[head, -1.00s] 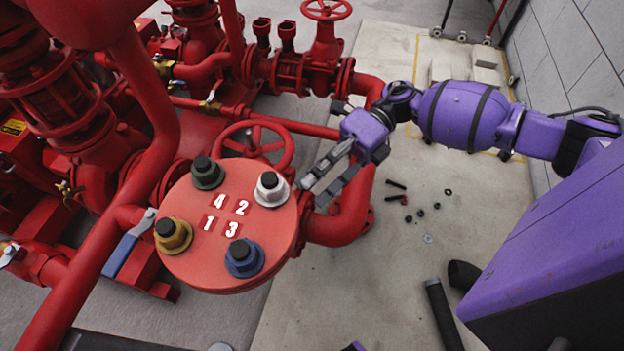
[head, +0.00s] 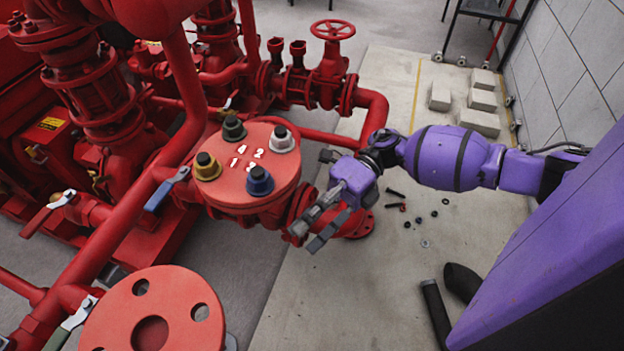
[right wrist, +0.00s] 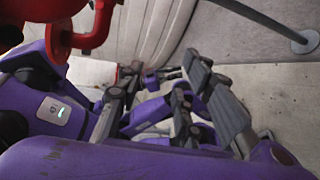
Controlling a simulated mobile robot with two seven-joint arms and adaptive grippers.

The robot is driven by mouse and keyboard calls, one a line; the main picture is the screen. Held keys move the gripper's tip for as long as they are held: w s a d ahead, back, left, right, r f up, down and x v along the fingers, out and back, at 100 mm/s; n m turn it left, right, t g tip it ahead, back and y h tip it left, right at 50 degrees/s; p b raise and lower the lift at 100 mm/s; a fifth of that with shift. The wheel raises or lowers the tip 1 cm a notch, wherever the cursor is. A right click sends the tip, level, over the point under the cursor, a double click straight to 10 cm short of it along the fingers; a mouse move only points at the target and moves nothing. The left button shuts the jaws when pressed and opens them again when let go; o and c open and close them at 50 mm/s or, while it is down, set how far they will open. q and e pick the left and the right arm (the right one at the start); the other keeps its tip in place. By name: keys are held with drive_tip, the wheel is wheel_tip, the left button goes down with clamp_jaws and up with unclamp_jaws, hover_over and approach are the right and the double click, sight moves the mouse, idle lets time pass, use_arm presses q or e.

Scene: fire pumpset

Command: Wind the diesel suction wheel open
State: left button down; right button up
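A red handwheel (head: 332,29) stands on a valve at the back, well beyond my right gripper. The larger red handwheel that showed behind the numbered flange (head: 243,190) a second ago is now hidden by it. I cannot tell which wheel is the diesel suction one. My right gripper (head: 306,236) is open and empty, just right of the flange and above the floor. Its spread fingers also show in the right wrist view (right wrist: 163,75), with a curved red part (right wrist: 92,38) at upper left, apart from them. My left gripper is not in view.
A red plate with holes (head: 200,338) stands at the front left. Red pipes and pump bodies (head: 95,100) fill the left side. Loose bolts and nuts (head: 418,225) and black cylinders (head: 436,312) lie on the floor. Pale blocks (head: 478,122) lie near the wall.

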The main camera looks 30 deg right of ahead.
drive_tip(key=shift+m+t+y, duration=0.3)
drive_tip(key=shift+m+y, duration=0.2)
drive_tip(key=shift+m, duration=0.3)
drive_tip(key=shift+s+a+p, duration=0.35)
drive_tip(key=shift+s, duration=0.4)
drive_tip(key=shift+s+a+p, duration=0.3)
drive_tip(key=shift+s+a, duration=0.05)
drive_tip(key=shift+s, duration=0.4)
drive_tip(key=shift+s+a+p, duration=0.35)
drive_tip(key=shift+s, duration=0.4)
